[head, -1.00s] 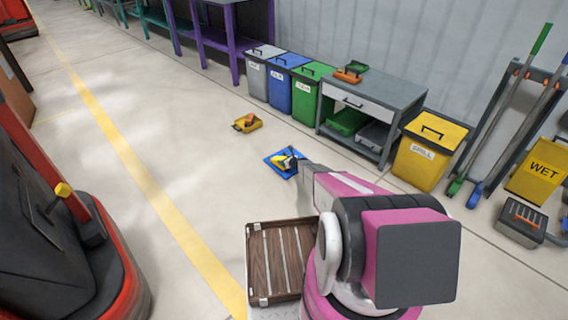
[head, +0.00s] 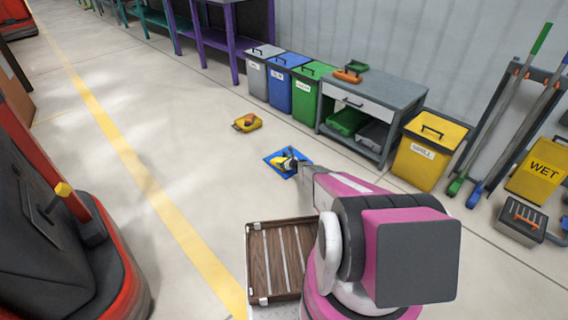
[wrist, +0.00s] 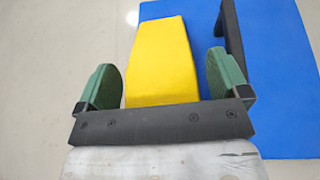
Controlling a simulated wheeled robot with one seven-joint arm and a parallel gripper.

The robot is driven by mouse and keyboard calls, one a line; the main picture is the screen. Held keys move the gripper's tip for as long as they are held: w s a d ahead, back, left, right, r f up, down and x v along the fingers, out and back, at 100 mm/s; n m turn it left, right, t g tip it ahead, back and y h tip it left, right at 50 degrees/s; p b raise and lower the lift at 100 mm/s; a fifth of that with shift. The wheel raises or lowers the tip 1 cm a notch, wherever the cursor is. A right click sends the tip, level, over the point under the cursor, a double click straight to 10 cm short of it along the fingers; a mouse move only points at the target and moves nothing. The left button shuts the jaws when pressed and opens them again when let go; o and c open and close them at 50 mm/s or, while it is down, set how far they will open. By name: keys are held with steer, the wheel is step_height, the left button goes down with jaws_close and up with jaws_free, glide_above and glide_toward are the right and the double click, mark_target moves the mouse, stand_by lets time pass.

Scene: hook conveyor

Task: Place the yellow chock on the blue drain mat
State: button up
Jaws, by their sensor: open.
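The yellow chock (wrist: 162,60) lies between the two green-padded fingers of my gripper (wrist: 163,88) in the wrist view. The fingers stand apart, with a gap visible on both sides of the chock. The blue drain mat (wrist: 272,70) lies under and to the right of the chock; the chock's left part reaches past the mat's left edge over bare floor in this view. A dark bar, perhaps a handle, stands beside the chock on its right. In the head view the chock (head: 284,163) shows at the blue mat (head: 275,158), partly hidden by my gripper (head: 293,164).
Grey, blue and green bins (head: 306,98), a workbench (head: 372,95) and a yellow spill bin (head: 424,160) line the wall. Floor left of the mat is clear.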

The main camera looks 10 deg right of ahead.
steer(key=v, duration=1.2)
steer(key=s+a+r+n+g, duration=0.2)
steer(key=s+a+r+n, duration=0.25)
steer(key=s+r, duration=0.4)
steer(key=s+a+r+n+g, duration=0.3)
steer(key=s+r+n, duration=0.35)
steer(key=r, duration=0.25)
steer(key=s+a+r+n+g, duration=0.25)
steer(key=s+r+n, duration=0.25)
steer(key=s+r, duration=0.35)
steer(key=s+d+r+n+g+h, duration=0.1)
steer(key=s+r+n+h, duration=0.3)
steer(key=s+r, duration=0.5)
steer(key=s+d+r+n+g+h, duration=0.2)
steer(key=s+r+n+h, duration=0.2)
steer(key=s+r+n, duration=0.4)
steer(key=s+r, duration=0.1)
steer(key=s, duration=0.6)
steer(key=shift+s+d+r+n, duration=0.25)
steer(key=shift+s+r+n, duration=0.1)
steer(key=shift+s+n, duration=0.05)
steer(key=shift+d+g, duration=0.1)
steer(key=shift+g, duration=0.15)
